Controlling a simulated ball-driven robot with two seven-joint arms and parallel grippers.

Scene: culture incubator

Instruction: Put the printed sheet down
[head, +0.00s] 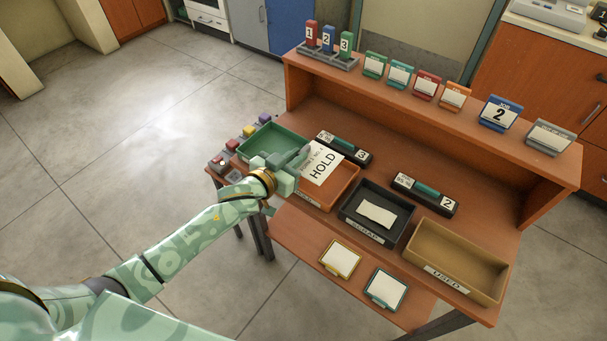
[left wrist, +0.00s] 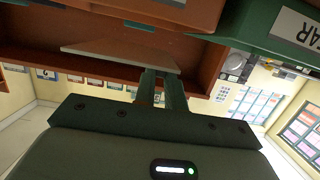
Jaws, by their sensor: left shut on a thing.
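The printed sheet (head: 321,163) is white and reads HOLD in black letters. My left gripper (head: 291,166) is shut on its left edge and holds it over the orange tray (head: 347,192). The sheet covers much of the tray's opening, and I cannot tell whether it touches the tray. In the left wrist view the sheet (left wrist: 120,56) shows as a pale slab at the fingertips of the left gripper (left wrist: 163,78), near the orange tray wall (left wrist: 165,10). My right gripper is not in view.
A green tray (head: 285,137) adjoins on the left. A black tray (head: 349,215) with a white paper and a tan tray (head: 459,246) labelled USED stand to the right. Black number holders (head: 425,194) lie behind. Two framed cards (head: 341,259) lie on the front ledge.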

